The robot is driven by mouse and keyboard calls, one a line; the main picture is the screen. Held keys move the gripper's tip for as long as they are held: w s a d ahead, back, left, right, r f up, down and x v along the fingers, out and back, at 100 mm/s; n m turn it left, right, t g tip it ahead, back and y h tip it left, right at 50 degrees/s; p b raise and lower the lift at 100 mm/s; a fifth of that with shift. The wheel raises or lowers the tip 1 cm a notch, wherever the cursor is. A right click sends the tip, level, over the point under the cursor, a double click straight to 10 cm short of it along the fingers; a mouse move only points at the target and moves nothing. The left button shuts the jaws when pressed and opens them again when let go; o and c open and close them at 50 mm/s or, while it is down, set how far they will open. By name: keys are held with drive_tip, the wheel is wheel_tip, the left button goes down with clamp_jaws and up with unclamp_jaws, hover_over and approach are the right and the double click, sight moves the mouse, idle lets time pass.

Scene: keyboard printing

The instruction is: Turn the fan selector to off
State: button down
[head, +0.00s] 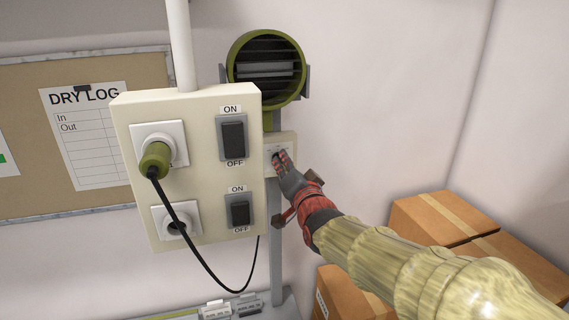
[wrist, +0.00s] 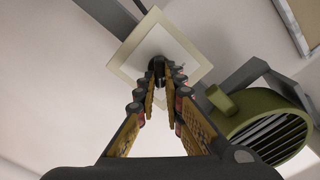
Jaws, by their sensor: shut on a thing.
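The fan selector is a small dark knob (wrist: 158,70) on a pale square plate (head: 270,147), on the wall just right of the cream switch box. In the wrist view the plate (wrist: 124,66) looks tilted like a diamond. My gripper (head: 279,157) reaches in from the lower right, its fingertips at the plate. In the wrist view my gripper (wrist: 160,76) has its two fingers on either side of the knob, shut on it. The fingers hide most of the knob and its markings, so I cannot tell its setting. The green round fan (head: 266,70) is above the plate.
The cream box (head: 190,225) stands close left, with two ON/OFF rocker switches (head: 233,139) and a green plug (head: 155,158) with a hanging black cable. Cardboard boxes (head: 432,219) stand at the lower right. The wall right of the fan is bare.

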drive_tip(key=shift+f+n+b, duration=0.15)
drive_tip(key=shift+n+b, duration=0.25)
drive_tip(key=shift+b, duration=0.25)
drive_tip(key=n+b, duration=0.2)
drive_tip(key=n, duration=0.3)
drive_tip(key=n+b, duration=0.3)
drive_tip(key=n, duration=0.3)
drive_tip(key=a+n+b, duration=0.1)
drive_tip(key=n+b, duration=0.1)
drive_tip(key=n, duration=0.4)
drive_tip(key=shift+s+b, duration=0.15)
drive_tip(key=shift+b, duration=0.2)
drive_tip(key=c, duration=2.1)
unclamp_jaws()
drive_tip(key=shift+a, duration=0.1)
drive_tip(key=shift+o, duration=1)
